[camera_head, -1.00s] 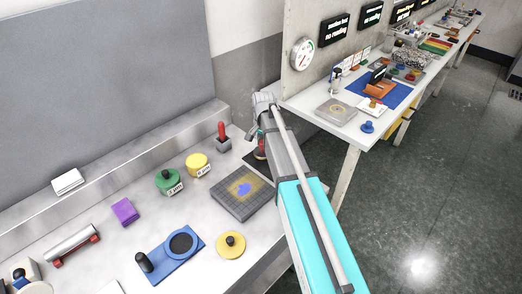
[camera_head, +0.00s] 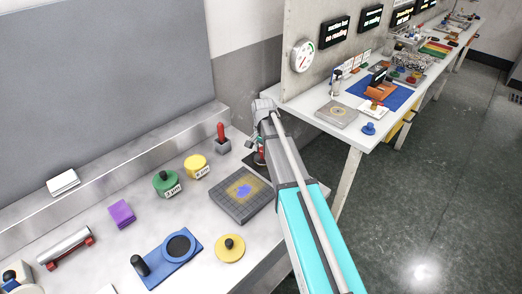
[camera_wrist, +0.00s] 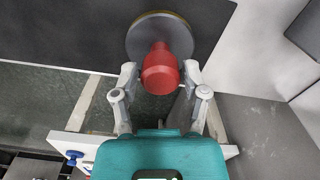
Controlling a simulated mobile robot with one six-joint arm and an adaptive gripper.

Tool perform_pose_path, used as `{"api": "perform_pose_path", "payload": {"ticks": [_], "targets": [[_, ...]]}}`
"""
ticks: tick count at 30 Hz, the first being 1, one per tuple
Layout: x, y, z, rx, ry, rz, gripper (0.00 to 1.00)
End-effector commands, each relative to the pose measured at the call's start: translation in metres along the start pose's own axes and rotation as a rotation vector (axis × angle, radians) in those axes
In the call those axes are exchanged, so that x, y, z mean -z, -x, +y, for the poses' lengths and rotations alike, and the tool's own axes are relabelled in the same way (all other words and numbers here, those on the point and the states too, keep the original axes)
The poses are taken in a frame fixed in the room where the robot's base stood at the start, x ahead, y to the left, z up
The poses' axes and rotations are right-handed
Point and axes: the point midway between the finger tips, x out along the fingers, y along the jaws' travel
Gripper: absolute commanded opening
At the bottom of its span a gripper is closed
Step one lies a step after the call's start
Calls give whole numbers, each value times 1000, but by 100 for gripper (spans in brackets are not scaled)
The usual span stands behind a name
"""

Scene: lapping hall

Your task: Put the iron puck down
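The iron puck is a grey disc (camera_wrist: 137,38) with a brass-coloured edge and a red knob (camera_wrist: 160,70), at the top middle of the wrist view. It appears to rest on a black mat (camera_wrist: 70,40). My gripper (camera_wrist: 160,72) has its two fingers on either side of the red knob, with small gaps showing, so it looks open around it. In the head view, my gripper (camera_head: 262,145) is at the bench's right end, where only a little red shows. My arm hides most of the puck and mat there.
On the bench, a gridded grey plate (camera_head: 225,207) with a yellow-blue patch lies left of my arm. A red-handled piece (camera_head: 221,133), yellow pot (camera_head: 196,163), green pot (camera_head: 164,181) and yellow disc (camera_head: 230,248) stand nearby. A second bench (camera_head: 310,97) is beyond.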

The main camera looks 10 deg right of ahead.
Motion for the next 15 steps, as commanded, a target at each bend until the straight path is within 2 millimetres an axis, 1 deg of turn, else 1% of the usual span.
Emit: {"api": "perform_pose_path", "payload": {"ticks": [1,2,15], "targets": [[0,0,0,0,0,0,76],[0,0,0,0,0,0,81],[0,1,0,0,0,0,81]]}}
